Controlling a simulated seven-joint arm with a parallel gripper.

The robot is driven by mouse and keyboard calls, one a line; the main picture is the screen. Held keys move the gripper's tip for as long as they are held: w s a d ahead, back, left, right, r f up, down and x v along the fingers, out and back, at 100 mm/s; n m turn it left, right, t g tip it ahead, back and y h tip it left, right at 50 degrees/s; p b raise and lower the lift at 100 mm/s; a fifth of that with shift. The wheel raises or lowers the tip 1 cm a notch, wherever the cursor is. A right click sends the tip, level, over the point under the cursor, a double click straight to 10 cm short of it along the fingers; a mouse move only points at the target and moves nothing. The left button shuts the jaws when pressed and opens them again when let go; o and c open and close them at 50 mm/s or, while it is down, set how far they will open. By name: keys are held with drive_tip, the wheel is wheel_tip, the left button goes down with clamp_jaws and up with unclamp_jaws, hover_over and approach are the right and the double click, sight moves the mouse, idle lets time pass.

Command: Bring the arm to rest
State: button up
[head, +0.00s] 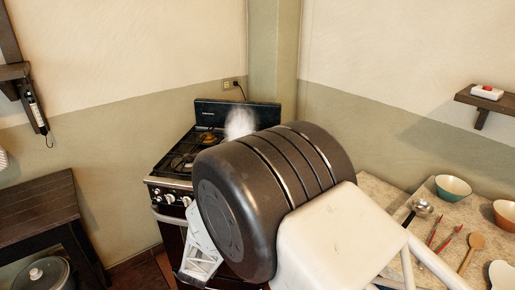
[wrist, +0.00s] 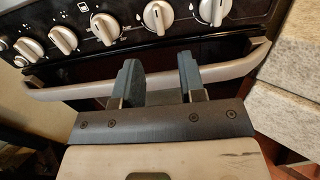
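My gripper (wrist: 160,82) shows in the wrist view with its two dark fingers spread apart and nothing held between them. The stove's metal oven handle (wrist: 235,72) runs across behind the fingers. I cannot tell how far off it is. A row of stove knobs (wrist: 158,16) sits above the handle. In the head view my own arm fills the middle and hides much of the stove (head: 160,190); I cannot make out the fingers there.
A pale puff of steam (head: 240,123) hangs over the stove. A counter (head: 375,190) with bowls and utensils stands at the right. A wall shelf (head: 490,100) holds a small white box with a red top. A dark wooden table (head: 38,205) stands at the left.

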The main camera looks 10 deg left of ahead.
drive_tip(key=w+d+r+n+g+y, duration=0.3)
drive_tip(key=w+d+r+n+g, duration=0.15)
drive_tip(key=d+r+n, duration=0.45)
drive_tip(key=s+d+r+n+g+y, duration=0.1)
drive_tip(key=s+d+r+n+g, duration=0.1)
drive_tip(key=s+d+r+n, duration=0.3)
drive_tip(key=s+d+r+n+g, duration=0.3)
drive_tip(key=d+r+n, duration=0.3)
drive_tip(key=r+n, duration=0.15)
drive_tip(key=s+d+r+n+g+h, duration=0.1)
drive_tip(key=s+d+n, duration=0.4)
drive_tip(key=s, duration=0.5)
drive_tip(key=s+d+r+n+g+h, duration=0.1)
drive_tip(key=s+d+r+n+g, duration=0.2)
drive_tip(key=s+d, duration=0.7)
drive_tip(key=s+d+r+n+g+h, duration=0.1)
drive_tip(key=s+d+r+n+g, duration=0.1)
drive_tip(key=s+d+r+n, duration=0.4)
drive_tip(key=s+d+n, duration=0.1)
drive_tip(key=s, duration=0.3)
drive_tip(key=shift+s+d+r, duration=0.2)
drive_tip(key=shift+s+r, duration=0.05)
drive_tip(key=shift+r, duration=0.05)
